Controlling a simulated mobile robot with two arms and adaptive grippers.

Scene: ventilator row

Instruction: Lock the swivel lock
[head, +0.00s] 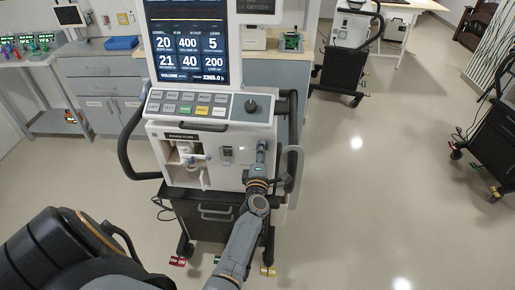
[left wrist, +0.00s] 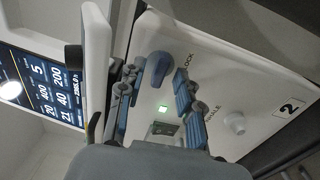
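The ventilator (head: 212,135) stands upright in front of me. In the left wrist view its pale front panel (left wrist: 205,55) carries a blue-grey lever knob (left wrist: 157,70) beside the printed word LOCK, which looks like the swivel lock. A second label below it is only partly readable. My left gripper (left wrist: 155,92) is open. Its fingers are spread on either side of the view to the lever; I cannot tell whether they touch it. In the head view my left gripper (head: 262,152) is at the right part of the ventilator's front and hides the lock. My right gripper is not in view.
A white round knob (left wrist: 234,122) and a small green light (left wrist: 162,108) are on the same panel. A black handle rail (head: 128,150) curves along the ventilator's left side. Other carts (head: 340,72) stand behind and to the right.

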